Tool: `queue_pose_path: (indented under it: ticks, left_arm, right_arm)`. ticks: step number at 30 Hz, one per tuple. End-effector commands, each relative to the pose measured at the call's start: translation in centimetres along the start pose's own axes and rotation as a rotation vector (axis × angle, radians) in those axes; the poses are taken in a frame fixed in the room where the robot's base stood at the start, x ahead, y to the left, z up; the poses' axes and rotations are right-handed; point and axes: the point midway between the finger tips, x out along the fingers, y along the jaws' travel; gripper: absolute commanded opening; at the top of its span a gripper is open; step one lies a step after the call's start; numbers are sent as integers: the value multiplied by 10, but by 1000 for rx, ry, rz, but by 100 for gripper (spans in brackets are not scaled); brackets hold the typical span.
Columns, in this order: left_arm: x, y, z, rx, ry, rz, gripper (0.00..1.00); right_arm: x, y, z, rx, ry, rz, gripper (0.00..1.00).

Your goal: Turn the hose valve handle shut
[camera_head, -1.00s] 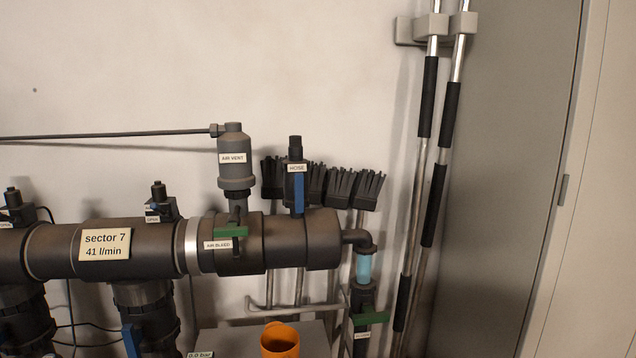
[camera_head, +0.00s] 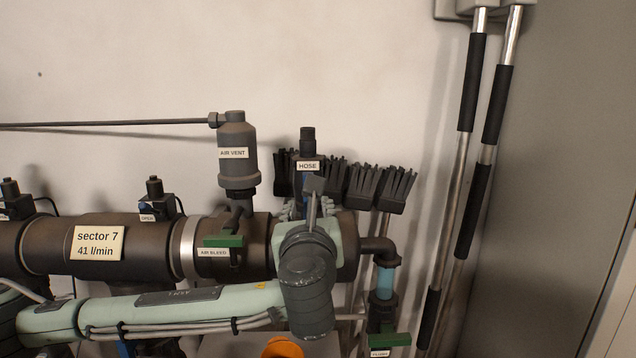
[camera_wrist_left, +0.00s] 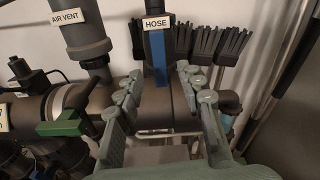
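The hose valve stands upright on top of the dark manifold pipe, with a white HOSE label (camera_head: 308,166). Its blue handle (camera_wrist_left: 159,62) points straight down, in line with the valve body. In the head view the handle is mostly hidden behind my left wrist and gripper (camera_head: 309,207). In the left wrist view my left gripper (camera_wrist_left: 159,74) is open, with one finger on each side of the blue handle. Gaps show between the fingers and the handle, and I see no contact. My right gripper is in neither view.
The air vent (camera_head: 238,150) and the green air bleed handle (camera_head: 223,241) are left of the valve. Black brushes (camera_head: 366,188) stand close behind it. A green-handled valve (camera_head: 389,340) is at lower right. An orange cup (camera_head: 283,348) sits below.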

Motion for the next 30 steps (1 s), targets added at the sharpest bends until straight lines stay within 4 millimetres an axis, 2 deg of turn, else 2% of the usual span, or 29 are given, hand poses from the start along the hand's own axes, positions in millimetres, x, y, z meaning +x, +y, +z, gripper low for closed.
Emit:
queue_pose_path:
  ticks: [1, 3, 7, 10, 15, 21, 30]
  left_arm:
    - [-1, 1, 10, 52, -27, 2, 38]
    - [-2, 1, 16, 99, -47, 4, 38]
    - [6, 1, 20, 125, -56, 8, 38]
    - [20, 1, 21, 122, -56, 9, 38]
    - [48, 1, 22, 121, -54, 8, 38]
    - [70, 1, 22, 120, -53, 6, 38]
    - [75, 0, 22, 118, -53, 4, 38]
  right_arm:
    - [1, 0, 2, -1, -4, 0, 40]
    - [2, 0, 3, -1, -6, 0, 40]
    - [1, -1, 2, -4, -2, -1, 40]
    - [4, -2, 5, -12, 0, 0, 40]
    - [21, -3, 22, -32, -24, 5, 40]
    - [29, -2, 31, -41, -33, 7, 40]
    - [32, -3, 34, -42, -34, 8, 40]
